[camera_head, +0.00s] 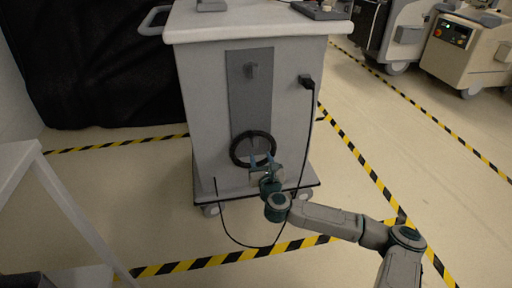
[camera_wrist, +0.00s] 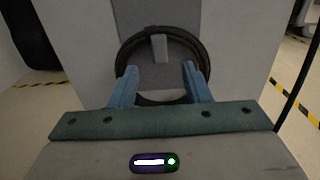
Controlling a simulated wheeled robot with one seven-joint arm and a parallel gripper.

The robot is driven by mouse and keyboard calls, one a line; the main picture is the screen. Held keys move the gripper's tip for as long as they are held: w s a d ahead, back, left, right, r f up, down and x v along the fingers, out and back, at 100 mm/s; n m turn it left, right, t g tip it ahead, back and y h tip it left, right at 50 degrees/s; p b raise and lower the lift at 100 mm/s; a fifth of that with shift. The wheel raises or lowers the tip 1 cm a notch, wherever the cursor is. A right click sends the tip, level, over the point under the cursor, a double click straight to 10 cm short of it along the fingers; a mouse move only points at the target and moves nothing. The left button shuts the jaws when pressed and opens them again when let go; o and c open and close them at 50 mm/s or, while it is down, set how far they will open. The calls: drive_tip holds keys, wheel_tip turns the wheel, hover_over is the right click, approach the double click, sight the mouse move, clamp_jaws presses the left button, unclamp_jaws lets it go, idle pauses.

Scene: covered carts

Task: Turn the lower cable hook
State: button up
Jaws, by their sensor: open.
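The lower cable hook (camera_wrist: 159,47) is a small light-grey upright peg on the cart's panel, seen just ahead of my fingertips in the wrist view. A coiled black cable (camera_wrist: 203,57) loops around it, and the coil also shows in the head view (camera_head: 234,149). The upper hook (camera_head: 251,70) is a grey peg higher on the same dark grey panel (camera_head: 249,105). My gripper (camera_head: 262,159) is open and empty, facing the coil. In the wrist view its blue fingers (camera_wrist: 159,72) stand left and right, slightly below the hook. In the head view the lower hook is hard to make out.
The grey cart (camera_head: 205,110) stands on casters. A black plug (camera_head: 306,81) sits in its right side, with a cable looping down to the floor near my arm. A white frame (camera_head: 65,200) stands at left. Other carts (camera_head: 465,45) stand at the back right.

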sight(256, 143)
drive_tip(key=b+x, duration=0.2)
drive_tip(key=x, duration=0.6)
drive_tip(key=shift+w+a, duration=0.1)
drive_tip(key=shift+w, duration=0.2)
clamp_jaws()
